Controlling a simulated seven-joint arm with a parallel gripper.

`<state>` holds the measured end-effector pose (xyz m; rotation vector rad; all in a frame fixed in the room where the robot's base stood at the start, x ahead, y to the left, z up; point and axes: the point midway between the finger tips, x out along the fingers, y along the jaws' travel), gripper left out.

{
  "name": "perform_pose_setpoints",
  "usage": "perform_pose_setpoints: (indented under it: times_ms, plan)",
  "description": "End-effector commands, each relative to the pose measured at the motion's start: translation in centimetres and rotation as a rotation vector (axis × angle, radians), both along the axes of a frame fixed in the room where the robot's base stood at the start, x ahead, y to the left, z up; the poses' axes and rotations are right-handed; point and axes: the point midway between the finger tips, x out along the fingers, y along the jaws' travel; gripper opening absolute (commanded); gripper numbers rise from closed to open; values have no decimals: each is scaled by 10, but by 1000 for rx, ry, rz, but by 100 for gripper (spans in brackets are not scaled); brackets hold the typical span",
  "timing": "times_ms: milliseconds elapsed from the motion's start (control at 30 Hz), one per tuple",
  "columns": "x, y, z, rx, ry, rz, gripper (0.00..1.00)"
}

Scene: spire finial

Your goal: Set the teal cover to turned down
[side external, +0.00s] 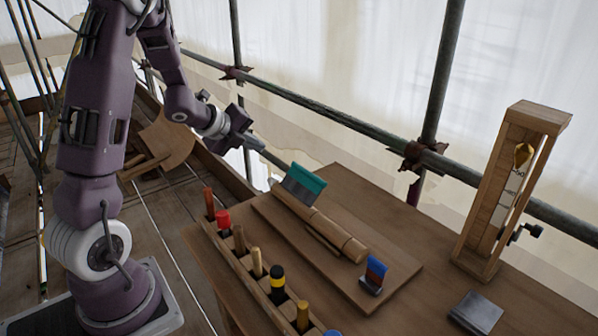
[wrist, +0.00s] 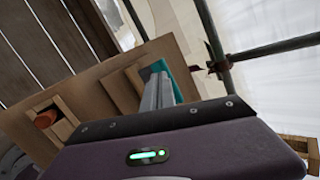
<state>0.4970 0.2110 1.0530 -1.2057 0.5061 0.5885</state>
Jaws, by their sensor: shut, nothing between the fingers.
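The teal cover (side external: 306,182) stands raised and tilted at the far end of a wooden board on the bench, above a grey piece. It also shows in the wrist view (wrist: 174,78), partly hidden behind my gripper's fingers. My gripper (side external: 243,133) is up and to the left of the teal cover in the side view, apart from it. Its fingers (wrist: 158,88) are together and empty in the wrist view. The fingertips are hard to make out from the side.
A rack (side external: 262,285) of several upright tool handles runs along the bench's near edge. A round wooden piece (side external: 320,227) lies on the board. A tall wooden frame (side external: 490,195) stands right, near a grey plate (side external: 476,312).

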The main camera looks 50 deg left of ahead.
Motion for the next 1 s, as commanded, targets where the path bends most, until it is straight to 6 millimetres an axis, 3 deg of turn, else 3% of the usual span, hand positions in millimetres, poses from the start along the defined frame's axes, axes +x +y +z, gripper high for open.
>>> perform_pose_setpoints:
  times_ms: [167,200,333,533,1000]
  plan:
    - [-23,-54,32,-311,-174,33,0]
    - [-22,-53,17,-307,-161,33,0]
    - [-21,-52,-7,-300,-161,32,0]
    - [-16,-51,-21,-292,-165,29,0]
    - [64,-52,-73,-290,-163,25,0]
